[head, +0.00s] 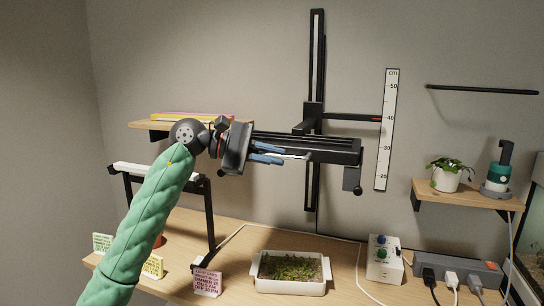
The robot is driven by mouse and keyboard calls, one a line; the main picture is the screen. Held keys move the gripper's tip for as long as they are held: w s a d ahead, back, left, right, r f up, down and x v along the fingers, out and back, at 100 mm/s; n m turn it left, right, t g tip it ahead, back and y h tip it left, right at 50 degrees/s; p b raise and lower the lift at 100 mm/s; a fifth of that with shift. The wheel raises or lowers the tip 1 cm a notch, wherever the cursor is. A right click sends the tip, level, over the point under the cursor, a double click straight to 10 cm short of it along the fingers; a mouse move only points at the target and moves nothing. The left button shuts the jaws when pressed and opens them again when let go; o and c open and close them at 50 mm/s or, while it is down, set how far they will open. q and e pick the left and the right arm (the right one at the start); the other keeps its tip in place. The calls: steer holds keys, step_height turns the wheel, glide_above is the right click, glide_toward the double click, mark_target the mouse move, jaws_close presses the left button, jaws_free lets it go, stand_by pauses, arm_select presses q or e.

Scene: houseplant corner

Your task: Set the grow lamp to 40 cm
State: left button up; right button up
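The grow lamp (330,150) is a long black bar on a vertical wall rail (316,60). Its pointer (350,118) has a red tip that reaches the cm scale (386,145) at about the 40 mark. My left gripper (283,155) is at the left part of the lamp, its blue fingers overlapping the lamp's front and lower edge. The fingers are a little apart, with a pale strip showing between them. Whether they clamp the lamp is not clear. The lamp's left end is hidden behind the gripper. My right gripper is out of view.
A white tray of seedlings (256,284) stands on the table below the lamp. Right of it are a control box (385,272) and a power strip (465,270) with plugs. A smaller black stand (208,225) with a white bar stands behind my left arm.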

arm_select(q)
steer(key=o, duration=0.4)
steer(key=shift+c, duration=0.2)
steer(key=shift+a, duration=0.15)
steer(key=shift+a, duration=0.3)
steer(key=b+v, duration=0.1)
steer(key=v, duration=0.4)
steer(key=shift+a, duration=0.4)
steer(key=shift+a+r, duration=0.25)
steer(key=shift+a, duration=0.3)
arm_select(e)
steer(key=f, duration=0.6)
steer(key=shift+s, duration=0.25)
